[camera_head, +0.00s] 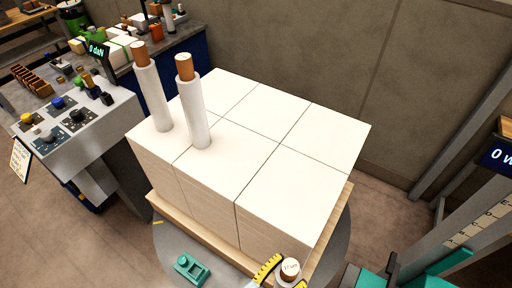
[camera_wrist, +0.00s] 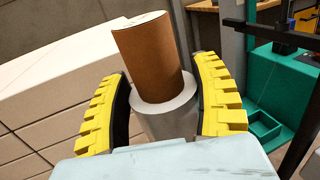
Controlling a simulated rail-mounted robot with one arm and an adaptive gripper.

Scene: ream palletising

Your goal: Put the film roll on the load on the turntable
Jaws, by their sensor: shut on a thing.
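The load (camera_head: 262,125) is a block of white paper reams on a wooden pallet (camera_head: 180,215), which rests on the round grey turntable (camera_head: 170,245). Two white film rolls with brown cores, a left one (camera_head: 153,98) and a right one (camera_head: 196,115), stand upright on the load's near left part. My gripper (camera_head: 278,270) is at the bottom edge of the head view, beside the load's near side. In the wrist view its yellow ribbed fingers are shut on another film roll (camera_wrist: 168,118), white with a brown core sticking up. The load (camera_wrist: 60,75) shows to the left there.
A control console (camera_head: 75,125) with knobs stands at the left, a cluttered bench (camera_head: 175,50) behind it. A teal part (camera_head: 191,268) lies on the turntable's near edge. A mast with a scale (camera_head: 480,225) stands at the right. The load's top is bare at middle and right.

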